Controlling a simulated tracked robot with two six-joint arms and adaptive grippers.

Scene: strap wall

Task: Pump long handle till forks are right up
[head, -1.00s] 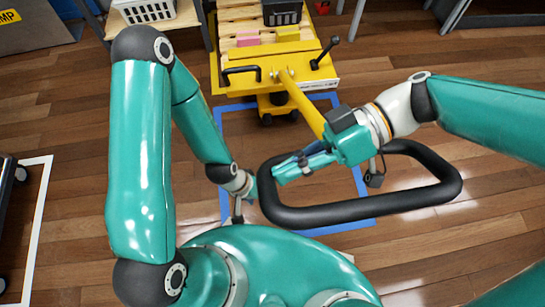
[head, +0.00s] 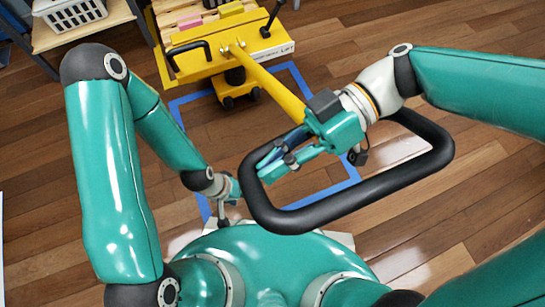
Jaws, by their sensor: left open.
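The long handle is a yellow bar (head: 272,92) that runs from the yellow pallet truck (head: 226,60) to a wide black loop (head: 350,205) in front of me. My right gripper (head: 272,167) lies across the loop's far-left part, its fingers pointing left. I cannot tell whether they close on the bar. My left gripper (head: 232,192) is open, low beside the loop's left end; its tips are partly hidden. The truck's forks are hidden under the wooden pallet (head: 190,30).
A blue floor outline (head: 299,80) surrounds the handle's area. A shelf with a white basket (head: 70,14) stands at the far left. Pink and yellow blocks lie on the pallet. A black lever (head: 271,18) rises at the truck's right. Wooden floor at the right is clear.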

